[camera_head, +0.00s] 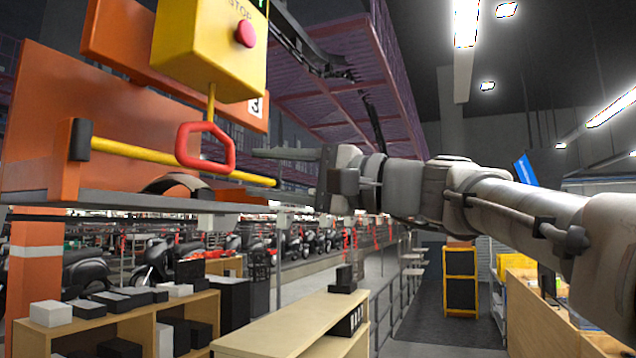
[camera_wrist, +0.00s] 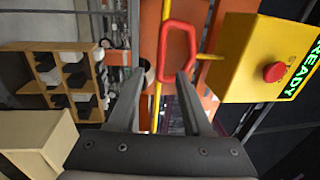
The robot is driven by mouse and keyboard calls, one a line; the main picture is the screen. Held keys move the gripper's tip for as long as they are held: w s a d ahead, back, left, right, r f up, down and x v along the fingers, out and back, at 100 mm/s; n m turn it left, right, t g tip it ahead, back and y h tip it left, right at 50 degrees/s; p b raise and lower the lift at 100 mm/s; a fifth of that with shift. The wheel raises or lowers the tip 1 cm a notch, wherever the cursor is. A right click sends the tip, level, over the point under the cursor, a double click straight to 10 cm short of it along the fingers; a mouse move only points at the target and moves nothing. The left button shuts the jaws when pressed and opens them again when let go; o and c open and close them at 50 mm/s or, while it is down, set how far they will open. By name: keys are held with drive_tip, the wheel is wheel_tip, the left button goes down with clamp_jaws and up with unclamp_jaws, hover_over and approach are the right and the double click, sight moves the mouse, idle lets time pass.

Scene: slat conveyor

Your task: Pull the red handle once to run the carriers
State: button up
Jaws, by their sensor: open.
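The red handle is a ring hanging on a short yellow rod below a yellow control box (camera_head: 190,45). It shows left of centre in the head view (camera_head: 184,148) and at the top middle of the wrist view (camera_wrist: 192,52). The box has a red stop button (camera_head: 246,33); in the wrist view its green display (camera_wrist: 306,66) reads READY. My gripper (camera_head: 262,154) points left toward the handle, a short gap to its right. In the wrist view my gripper (camera_wrist: 161,77) is open and empty, the ring just beyond the fingertips, not between them.
A yellow bar (camera_head: 135,153) runs across an orange carrier (camera_head: 45,105) close behind the handle. A metal shelf edge (camera_head: 100,200) lies beneath. Wooden shelving with boxes (camera_head: 290,320) stands below. Open space lies right of the handle, around my arm.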

sight(211, 166)
drive_tip(key=p+x, duration=0.3)
drive_tip(key=x, duration=0.7)
drive_tip(key=shift+s+a+r, duration=0.1)
drive_tip(key=shift+r, duration=0.1)
clamp_jaws()
idle(1.0)
